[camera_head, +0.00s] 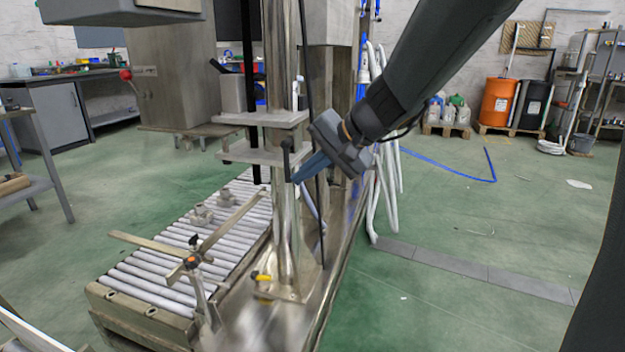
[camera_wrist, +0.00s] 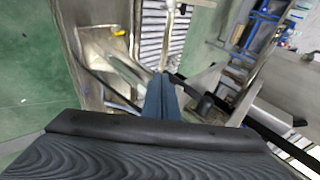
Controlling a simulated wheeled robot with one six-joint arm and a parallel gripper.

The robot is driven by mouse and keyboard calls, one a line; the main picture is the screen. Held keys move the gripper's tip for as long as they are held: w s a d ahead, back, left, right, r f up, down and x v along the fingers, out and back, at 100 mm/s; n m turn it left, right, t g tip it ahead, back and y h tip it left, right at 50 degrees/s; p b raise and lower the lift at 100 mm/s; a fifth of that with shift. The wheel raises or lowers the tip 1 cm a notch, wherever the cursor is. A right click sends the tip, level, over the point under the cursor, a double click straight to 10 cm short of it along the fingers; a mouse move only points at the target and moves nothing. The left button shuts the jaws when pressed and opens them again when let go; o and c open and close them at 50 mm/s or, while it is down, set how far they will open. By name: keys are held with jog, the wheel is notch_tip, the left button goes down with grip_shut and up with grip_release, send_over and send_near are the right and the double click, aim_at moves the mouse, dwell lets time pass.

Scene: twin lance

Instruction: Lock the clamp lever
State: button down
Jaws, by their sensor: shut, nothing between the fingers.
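The clamp lever (camera_head: 287,158) looks like a small black handle at the front of the grey clamp bracket (camera_head: 262,153) on the shiny vertical column (camera_head: 284,220). A dark knob-like part, probably the same lever, shows in the wrist view (camera_wrist: 205,104) to the right of my fingers. My gripper (camera_head: 297,178) has blue fingers closed together with nothing between them. Their tips point left and down, just below and beside the lever. Whether they touch it I cannot tell. The fingers also show in the wrist view (camera_wrist: 163,78).
A grey machine head (camera_head: 177,75) hangs left of the column. Hanging pale hoses (camera_head: 384,170) are close to the right. Green floor (camera_head: 440,210) is open further right.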

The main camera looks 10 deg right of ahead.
jog(key=shift+w+a+f+b, duration=0.15)
jog(key=shift+a+f+b, duration=0.15)
jog(key=shift+b, duration=0.2)
dwell(0.4)
jog(key=s+d+p, duration=0.1)
jog(key=s+d, duration=0.8)
jog(key=d, duration=0.1)
jog(key=shift+d+r, duration=0.2)
jog(key=shift+d, duration=0.2)
